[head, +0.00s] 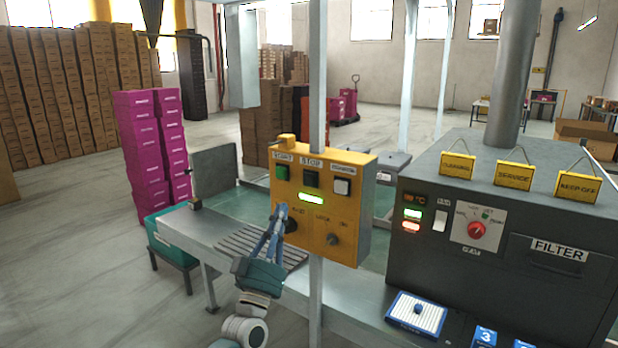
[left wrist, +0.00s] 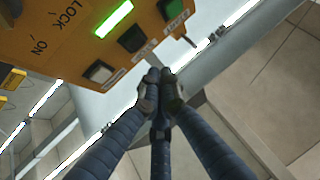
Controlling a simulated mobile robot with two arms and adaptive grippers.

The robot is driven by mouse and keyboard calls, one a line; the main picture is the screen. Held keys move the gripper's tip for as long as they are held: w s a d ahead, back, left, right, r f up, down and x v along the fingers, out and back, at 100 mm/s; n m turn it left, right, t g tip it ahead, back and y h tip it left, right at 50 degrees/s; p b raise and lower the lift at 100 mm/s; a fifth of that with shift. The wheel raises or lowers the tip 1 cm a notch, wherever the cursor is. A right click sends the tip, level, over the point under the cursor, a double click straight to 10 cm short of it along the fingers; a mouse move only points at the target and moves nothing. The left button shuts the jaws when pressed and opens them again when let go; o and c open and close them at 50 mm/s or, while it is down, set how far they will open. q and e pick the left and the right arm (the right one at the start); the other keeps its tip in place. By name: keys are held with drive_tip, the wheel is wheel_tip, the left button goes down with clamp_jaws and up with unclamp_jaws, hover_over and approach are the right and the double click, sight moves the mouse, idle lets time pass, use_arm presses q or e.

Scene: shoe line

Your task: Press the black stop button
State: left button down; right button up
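A yellow control box (head: 322,225) on a post carries the black stop button (head: 311,179) under a STOP label. The button sits between a green button (head: 282,172) and a white button (head: 342,187). My left gripper (head: 281,208) is in front of the box's left edge, below and left of the stop button. Its fingers are together and empty. In the left wrist view the black button (left wrist: 131,39) lies beyond and left of the gripper's fingertips (left wrist: 160,80), which look apart from it. My right gripper is not in view.
A lit green indicator (head: 311,198) and a black knob (head: 291,225) are on the box face. A dark machine (head: 500,230) with yellow signs stands to the right. A grey bench (head: 235,230) runs behind my left gripper. Pink boxes (head: 152,150) are stacked on the left.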

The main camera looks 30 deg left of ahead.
sight(309, 179)
use_arm(q)
drive_tip(key=shift+n+t+y, duration=0.3)
drive_tip(key=shift+n+y, duration=0.1)
drive_tip(key=shift+y, duration=0.1)
drive_tip(key=r, duration=0.4)
drive_tip(key=shift+s+a, duration=0.35)
drive_tip(key=shift+s, duration=0.05)
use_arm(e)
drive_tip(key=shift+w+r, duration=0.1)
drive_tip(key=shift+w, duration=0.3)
use_arm(q)
drive_tip(key=shift+w+d+b, duration=0.2)
drive_tip(key=shift+w+b, duration=1.1)
drive_tip(key=shift+w, duration=0.9)
drive_tip(key=shift+w+d+b, duration=0.15)
drive_tip(key=shift+w+b, duration=1.15)
drive_tip(key=shift+w, duration=0.9)
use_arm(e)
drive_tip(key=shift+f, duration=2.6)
use_arm(q)
drive_tip(key=shift+w, duration=0.1)
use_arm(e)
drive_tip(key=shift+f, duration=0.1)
use_arm(q)
drive_tip(key=shift+w, duration=0.35)
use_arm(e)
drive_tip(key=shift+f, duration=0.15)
